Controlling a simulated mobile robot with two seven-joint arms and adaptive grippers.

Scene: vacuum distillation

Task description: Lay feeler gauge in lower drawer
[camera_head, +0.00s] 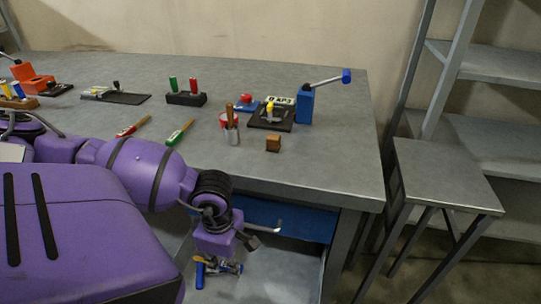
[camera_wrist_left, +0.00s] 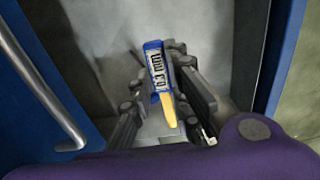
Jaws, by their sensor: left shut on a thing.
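My left gripper (camera_head: 220,267) is shut on the gauge, whose blue part also shows in the head view (camera_head: 199,275). In the left wrist view the gauge sits between the two dark fingers (camera_wrist_left: 160,95). The lower drawer (camera_head: 275,285) is pulled out below the table, with a grey interior. The gripper and gauge are over this interior, pointing down. I cannot tell whether the gauge touches the drawer floor. My right gripper is not in view.
A blue drawer front (camera_head: 290,220) with a metal handle is under the tabletop. A blue panel with a handle (camera_wrist_left: 45,85) stands close at the left in the wrist view. The tabletop (camera_head: 310,160) carries several tools and holders. A grey stool (camera_head: 445,175) stands at right.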

